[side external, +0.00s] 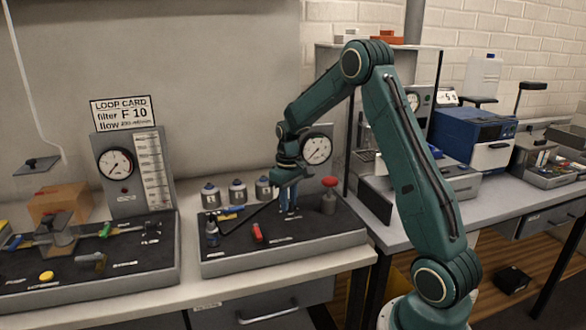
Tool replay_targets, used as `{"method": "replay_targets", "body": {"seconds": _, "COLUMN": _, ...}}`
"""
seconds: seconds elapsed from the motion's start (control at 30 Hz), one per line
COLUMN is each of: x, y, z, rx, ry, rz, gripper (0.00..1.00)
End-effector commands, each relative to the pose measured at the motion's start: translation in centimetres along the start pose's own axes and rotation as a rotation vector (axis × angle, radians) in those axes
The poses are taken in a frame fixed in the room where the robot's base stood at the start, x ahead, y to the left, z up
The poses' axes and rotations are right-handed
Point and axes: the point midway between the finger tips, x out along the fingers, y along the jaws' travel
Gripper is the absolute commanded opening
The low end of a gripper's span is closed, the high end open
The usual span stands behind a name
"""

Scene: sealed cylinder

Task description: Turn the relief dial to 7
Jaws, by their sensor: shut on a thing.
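My gripper (289,204) points down over the right black-topped board (318,240), toward its rear middle. It is shut on a small part on the board. The fingers hide most of this part, and I cannot read any dial scale or number on it. Blue shows at the fingertips. A round white gauge with a black needle (317,149) stands on a grey panel just behind my wrist. No label here is large enough to tell which part is the relief dial.
A red-topped knob (329,183) stands close right of my gripper. Several small grey canisters (237,191) stand behind left. A left board has another gauge (115,163) and a loop card (123,113).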

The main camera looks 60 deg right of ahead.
Motion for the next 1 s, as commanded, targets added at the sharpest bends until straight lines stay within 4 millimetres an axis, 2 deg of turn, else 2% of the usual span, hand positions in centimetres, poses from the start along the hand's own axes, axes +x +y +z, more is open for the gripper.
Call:
{"method": "replay_targets", "body": {"seconds": 0.33, "x": -0.11, "y": 0.04, "z": -0.05, "rx": -0.170, "ry": 0.002, "rz": 0.001, "gripper": 0.02}}
{"method": "replay_targets", "body": {"seconds": 0.83, "x": -0.13, "y": 0.04, "z": -0.07, "rx": -0.194, "ry": 0.003, "rz": 0.001, "gripper": 0.02}}
{"method": "replay_targets", "body": {"seconds": 0.87, "x": -0.13, "y": 0.04, "z": -0.07, "rx": -0.194, "ry": 0.003, "rz": 0.001, "gripper": 0.29}}
{"method": "replay_targets", "body": {"seconds": 0.93, "x": -0.12, "y": 0.04, "z": -0.06, "rx": -0.194, "ry": 0.003, "rz": 0.001, "gripper": 0.43}}
{"method": "replay_targets", "body": {"seconds": 0.97, "x": -0.11, "y": 0.04, "z": -0.06, "rx": -0.194, "ry": 0.002, "rz": 0.001, "gripper": 0.47}}
{"method": "replay_targets", "body": {"seconds": 1.0, "x": -0.09, "y": 0.04, "z": -0.05, "rx": -0.194, "ry": 0.002, "rz": 0.001, "gripper": 0.47}}
